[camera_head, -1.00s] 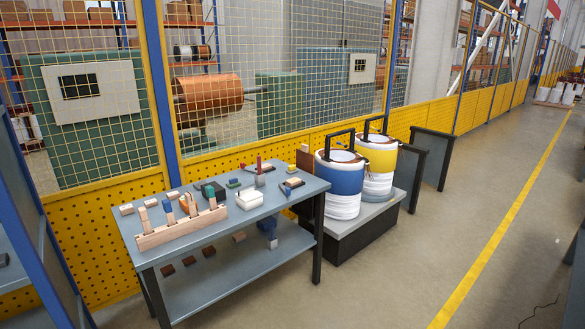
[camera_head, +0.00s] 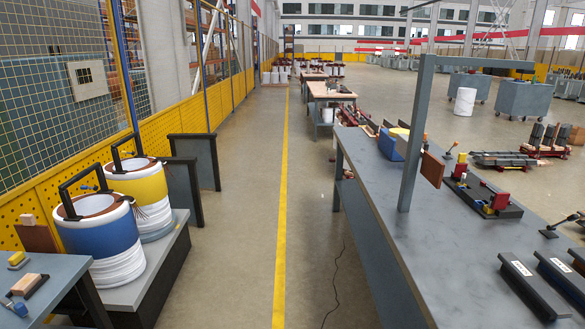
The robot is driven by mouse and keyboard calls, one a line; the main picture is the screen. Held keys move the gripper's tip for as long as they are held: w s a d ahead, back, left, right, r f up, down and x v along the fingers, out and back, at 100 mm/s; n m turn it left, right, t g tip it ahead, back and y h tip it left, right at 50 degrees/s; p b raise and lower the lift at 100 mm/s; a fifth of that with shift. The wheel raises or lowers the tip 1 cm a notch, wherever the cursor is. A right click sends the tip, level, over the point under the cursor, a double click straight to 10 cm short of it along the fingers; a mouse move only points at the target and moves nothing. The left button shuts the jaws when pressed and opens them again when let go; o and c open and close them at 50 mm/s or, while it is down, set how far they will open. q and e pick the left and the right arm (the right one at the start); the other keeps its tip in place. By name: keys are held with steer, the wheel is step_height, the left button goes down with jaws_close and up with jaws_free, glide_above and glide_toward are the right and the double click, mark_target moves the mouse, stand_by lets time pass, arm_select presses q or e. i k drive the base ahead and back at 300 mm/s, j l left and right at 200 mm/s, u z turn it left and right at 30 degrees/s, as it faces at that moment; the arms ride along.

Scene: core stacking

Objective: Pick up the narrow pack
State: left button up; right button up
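Dark, long packs with white labels lie on the grey workbench (camera_head: 375,205) at the lower right. One labelled pack (camera_head: 533,288) is nearest the bench's middle, and a second labelled pack (camera_head: 562,278) lies to its right, cut by the picture edge. Part of another dark piece shows at the right edge beyond them. I cannot tell for sure which of these is the narrow pack. Neither of my grippers is in view.
Blue (camera_head: 98,240) and yellow (camera_head: 140,187) banded coils stand at left. The aisle with its yellow line (camera_head: 281,190) is clear.

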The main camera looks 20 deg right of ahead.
mark_target(555, 307)
steer(key=i+l+z, duration=0.15)
steer(key=i+z, duration=0.55)
steer(key=i, duration=0.25)
steer(key=i+j+z, duration=0.15)
steer(key=i+z, duration=0.15)
steer(key=i, duration=0.15)
steer(key=i+u, duration=0.15)
steer(key=u, duration=0.2)
steer(key=i+l+u, duration=0.1)
steer(key=u, duration=0.25)
steer(key=i+l+u, duration=0.1)
steer(key=u, duration=0.3)
steer(key=i+u, duration=0.1)
steer(key=u, duration=6.7)
